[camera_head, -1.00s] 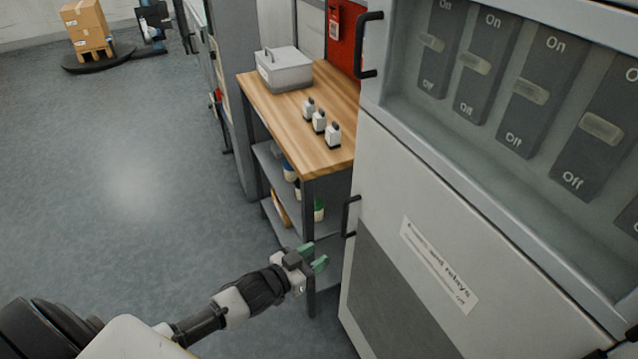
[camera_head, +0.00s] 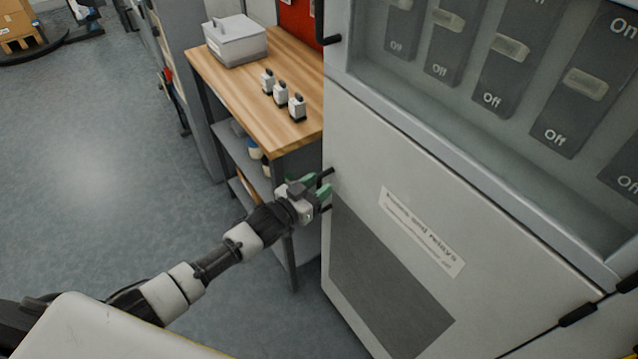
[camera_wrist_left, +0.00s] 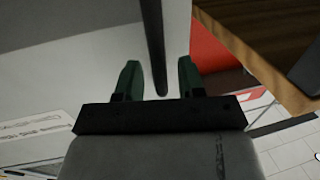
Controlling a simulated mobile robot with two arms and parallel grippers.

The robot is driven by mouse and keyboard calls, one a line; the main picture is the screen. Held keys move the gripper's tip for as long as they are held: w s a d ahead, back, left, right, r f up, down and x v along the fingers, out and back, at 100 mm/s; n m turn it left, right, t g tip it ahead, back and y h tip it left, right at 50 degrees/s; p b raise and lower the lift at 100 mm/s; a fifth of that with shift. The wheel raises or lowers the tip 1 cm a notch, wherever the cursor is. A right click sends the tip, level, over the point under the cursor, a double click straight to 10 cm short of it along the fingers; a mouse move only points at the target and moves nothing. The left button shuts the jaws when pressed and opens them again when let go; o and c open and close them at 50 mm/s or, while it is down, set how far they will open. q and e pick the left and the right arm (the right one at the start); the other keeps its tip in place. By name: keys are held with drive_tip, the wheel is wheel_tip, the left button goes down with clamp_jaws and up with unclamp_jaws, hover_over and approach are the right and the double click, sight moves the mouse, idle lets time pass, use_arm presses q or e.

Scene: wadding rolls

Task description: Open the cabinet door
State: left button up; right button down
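The cabinet has a light lower door (camera_head: 365,160) with a label and a dark grey panel. Its black handle (camera_head: 326,173) is at the door's left edge, partly hidden by my left gripper (camera_head: 317,190). The gripper's green fingers are at the handle. In the left wrist view, the dark handle bar (camera_wrist_left: 154,45) runs between the two spread fingers (camera_wrist_left: 158,66), with gaps visible on both sides. The lower door looks closed. Above it is a recessed section with large On/Off switches (camera_head: 505,60) and its own black handle (camera_head: 330,40). My right gripper is not in view.
A wooden-topped workbench (camera_head: 240,95) stands just left of the cabinet, close to my left gripper. Boxes (camera_head: 18,30) stand at the far left. The floor (camera_head: 80,170) at left is clear.

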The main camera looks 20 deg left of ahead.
use_arm(q)
drive_tip(key=shift+w+d, duration=0.15)
drive_tip(key=shift+w, duration=0.15)
clamp_jaws()
